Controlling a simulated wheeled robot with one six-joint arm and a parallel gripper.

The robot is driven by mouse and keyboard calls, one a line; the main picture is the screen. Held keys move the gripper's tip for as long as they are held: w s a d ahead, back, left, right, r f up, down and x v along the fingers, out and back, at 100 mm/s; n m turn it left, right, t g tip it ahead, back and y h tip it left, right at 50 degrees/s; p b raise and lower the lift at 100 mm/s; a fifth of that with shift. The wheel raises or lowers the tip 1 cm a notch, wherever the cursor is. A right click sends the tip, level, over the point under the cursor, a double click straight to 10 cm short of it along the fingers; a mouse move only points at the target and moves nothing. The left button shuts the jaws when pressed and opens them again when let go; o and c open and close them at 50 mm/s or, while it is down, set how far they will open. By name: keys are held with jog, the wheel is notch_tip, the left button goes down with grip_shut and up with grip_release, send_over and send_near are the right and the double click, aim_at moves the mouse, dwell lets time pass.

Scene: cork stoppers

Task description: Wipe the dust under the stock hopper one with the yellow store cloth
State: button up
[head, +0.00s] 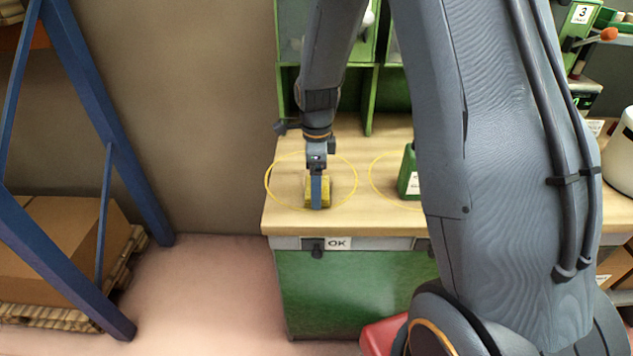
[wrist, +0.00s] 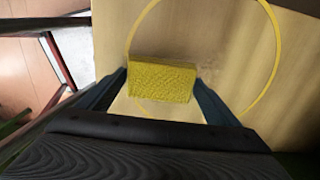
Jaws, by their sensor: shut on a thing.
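My gripper (head: 316,190) is shut on the yellow store cloth (head: 325,187), a block-shaped yellow thing, at the left end of the wooden bench top (head: 285,215). In the wrist view the cloth (wrist: 162,80) sits between both fingers, inside a yellow ring marked on the bench (wrist: 270,92). It is at or just above the surface; I cannot tell if it touches. A faint darker patch (wrist: 208,72) shows on the wood beside the cloth; I cannot tell if it is dust. The hopper above this ring is mostly hidden by my arm.
Green hopper frames (head: 369,110) stand behind. A blue rack (head: 110,160) with cardboard boxes (head: 70,235) is at left. A white container (head: 620,155) stands far right.

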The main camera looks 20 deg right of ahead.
jog(key=shift+f, duration=0.2)
jog(key=shift+w+d+r, duration=0.1)
jog(key=shift+w+d, duration=0.2)
jog(key=shift+w, duration=0.6)
jog(key=shift+w+d, duration=0.3)
jog(key=shift+w, duration=0.6)
jog(key=shift+w+d+b, duration=0.25)
jog(key=shift+w+b, duration=0.05)
jog(key=shift+w, duration=0.5)
jog(key=shift+w+d+b, duration=0.25)
jog(key=shift+w+b, duration=0.05)
jog(key=shift+w, duration=0.45)
jog(key=shift+w+d+b, duration=0.15)
jog(key=shift+w+d, duration=0.05)
jog(key=shift+w, duration=0.5)
jog(key=shift+w+d+b, duration=0.2)
jog(key=shift+w+d, duration=0.05)
jog(key=shift+w, duration=0.4)
jog(key=shift+w+d+b, duration=0.15)
jog(key=shift+w+d, duration=0.05)
jog(key=shift+w, duration=0.5)
jog(key=shift+s, duration=0.1)
